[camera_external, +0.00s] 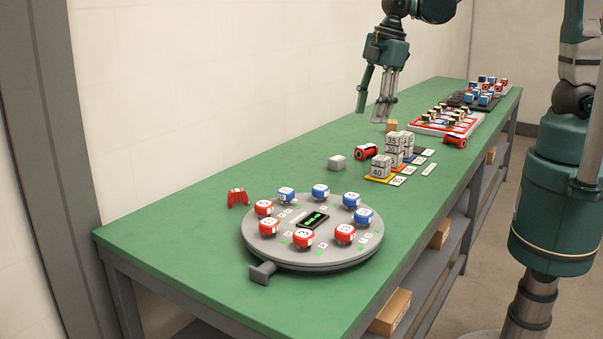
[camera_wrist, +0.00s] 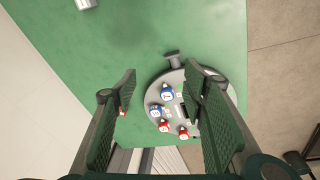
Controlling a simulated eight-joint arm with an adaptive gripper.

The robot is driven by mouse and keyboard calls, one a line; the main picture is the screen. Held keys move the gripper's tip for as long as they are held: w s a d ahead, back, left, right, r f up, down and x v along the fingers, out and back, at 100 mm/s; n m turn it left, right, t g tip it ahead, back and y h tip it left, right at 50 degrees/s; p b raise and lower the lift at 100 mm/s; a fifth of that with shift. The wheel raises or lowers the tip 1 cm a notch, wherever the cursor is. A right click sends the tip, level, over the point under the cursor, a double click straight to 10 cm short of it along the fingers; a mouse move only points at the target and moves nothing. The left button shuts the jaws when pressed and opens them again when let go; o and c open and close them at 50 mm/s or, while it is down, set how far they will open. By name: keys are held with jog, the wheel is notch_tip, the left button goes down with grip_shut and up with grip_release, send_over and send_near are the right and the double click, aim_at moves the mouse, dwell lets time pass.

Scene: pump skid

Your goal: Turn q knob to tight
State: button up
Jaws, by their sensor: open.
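A round grey dial plate (camera_external: 350,258) lies on the green bench, ringed by several red and blue knobs with white tops around a dark display (camera_external: 307,220) with green text. One red knob (camera_external: 303,239) is at the front and one blue knob (camera_external: 320,192) at the back. The markings are too small for me to tell which knob is q. My gripper (camera_external: 371,115) is open, empty and pointing down, high above the bench and behind the plate. In the wrist view the plate (camera_wrist: 154,82) shows between and below my fingers, partly hidden by the right one.
A grey handle (camera_external: 262,272) sticks out from the plate's front left. A red clip-like part (camera_external: 238,197) lies left of it. Grey numbered blocks (camera_external: 381,168), a light grey block (camera_external: 337,163) and red cylinders (camera_external: 367,151) stand behind. The bench's left front is clear.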

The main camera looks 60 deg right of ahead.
aim_at(352, 196)
jog(key=s+a+f+n+p, duration=0.1)
jog(key=a+f+n, duration=0.1)
jog(key=a, duration=0.3)
jog(key=s+a+f+n+g, duration=0.1)
jog(key=a+f+n, duration=0.1)
jog(key=a+f, duration=0.2)
jog(key=s+a+f+n+p, duration=0.1)
jog(key=a+f+n, duration=0.1)
jog(key=a, duration=0.5)
jog(key=shift+f+g+h+p, duration=0.35)
jog(key=shift+f+g+h, duration=0.05)
jog(key=shift+f, duration=0.4)
jog(key=shift+s+a+f, duration=0.15)
jog(key=shift+a+f, duration=0.15)
jog(key=shift+f, duration=0.05)
jog(key=shift+f, duration=0.1)
jog(key=shift+f, duration=3.8)
jog(key=shift+c, duration=0.5)
jog(key=c, duration=0.8)
